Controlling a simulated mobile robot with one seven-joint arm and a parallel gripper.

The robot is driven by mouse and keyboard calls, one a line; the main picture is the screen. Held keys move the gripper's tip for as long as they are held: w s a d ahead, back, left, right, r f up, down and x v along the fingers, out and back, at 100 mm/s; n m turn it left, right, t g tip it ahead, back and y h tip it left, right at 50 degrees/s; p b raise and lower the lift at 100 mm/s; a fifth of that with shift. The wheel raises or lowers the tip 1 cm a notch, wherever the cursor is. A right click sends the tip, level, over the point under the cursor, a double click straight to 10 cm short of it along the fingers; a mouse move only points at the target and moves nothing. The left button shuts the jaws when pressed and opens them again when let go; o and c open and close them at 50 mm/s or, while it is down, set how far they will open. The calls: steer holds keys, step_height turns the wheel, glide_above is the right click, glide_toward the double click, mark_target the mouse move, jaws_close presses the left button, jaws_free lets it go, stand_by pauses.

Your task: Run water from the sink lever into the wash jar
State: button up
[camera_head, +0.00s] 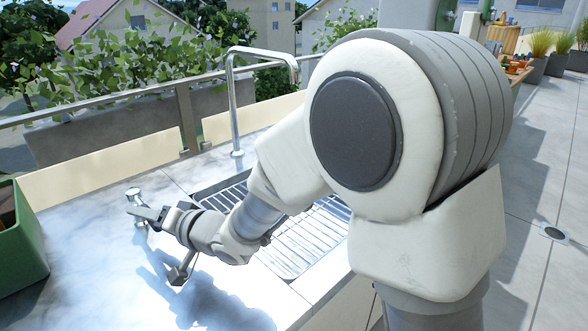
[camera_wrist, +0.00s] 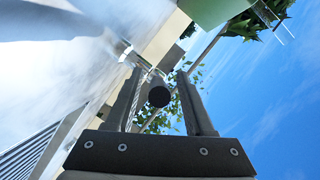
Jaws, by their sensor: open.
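The sink lever (camera_head: 134,193) is a small chrome fitting on the pale counter, left of the sink. In the wrist view a dark round knob (camera_wrist: 159,96), which looks like the lever's end, sits between my fingers with gaps on both sides. My gripper (camera_head: 134,212) is open at the lever; its two fingers also show in the wrist view (camera_wrist: 160,82). The tall chrome spout (camera_head: 233,100) bends over the sink (camera_head: 300,245), which has a wire rack. My arm hides part of the sink. I cannot make out the wash jar, nor any running water.
A green box (camera_head: 22,250) stands on the counter at the left edge. A railing (camera_head: 185,118) with leafy plants runs behind the counter. Paved floor (camera_head: 545,200) lies to the right. Planters and a table with small items are far back right.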

steer(key=shift+p+v, duration=0.75)
steer(key=shift+v, duration=1.5)
steer(key=shift+s+d, duration=0.1)
steer(key=shift+d, duration=0.05)
